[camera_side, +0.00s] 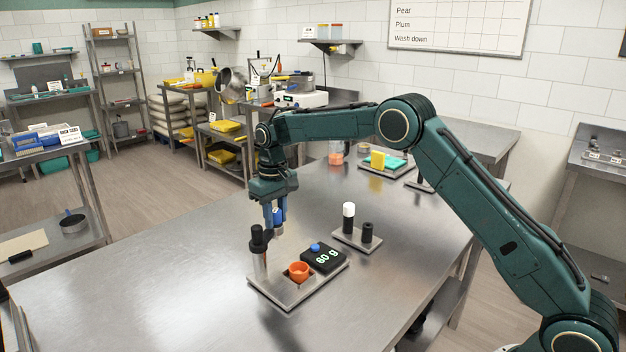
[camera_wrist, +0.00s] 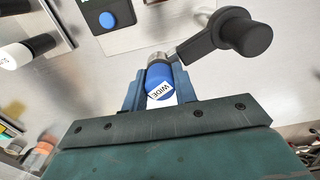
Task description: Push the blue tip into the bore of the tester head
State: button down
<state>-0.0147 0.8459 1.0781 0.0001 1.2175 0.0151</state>
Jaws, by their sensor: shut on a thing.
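My gripper (camera_side: 275,222) points down beside the tester and is shut on the blue tip (camera_side: 277,215). In the wrist view, the blue tip (camera_wrist: 160,82) sits between both fingers and bears a "WIDE" label; silver metal (camera_wrist: 158,58) shows at its far end. The black tester head (camera_side: 258,236) tops a metal post at the left of its base plate (camera_side: 282,292). In the wrist view, the head's black arm (camera_wrist: 202,45) reaches from a round knob to beside the silver metal. The bore is hidden, so I cannot tell whether the tip is in it.
An orange cup (camera_side: 299,270) and a black "60 g" display unit (camera_side: 324,258) with a blue button stand on the tester's plate. A small rack (camera_side: 350,240) behind it holds a white-topped tip (camera_side: 348,217) and a black tip (camera_side: 367,232). The steel table (camera_side: 150,290) is clear at left.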

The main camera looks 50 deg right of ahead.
notch_tip(320, 180, up, 17)
jog(key=shift+f, duration=2.55)
jog(key=shift+f, duration=0.25)
jog(key=shift+f, duration=2.65)
jog(key=shift+f, duration=2)
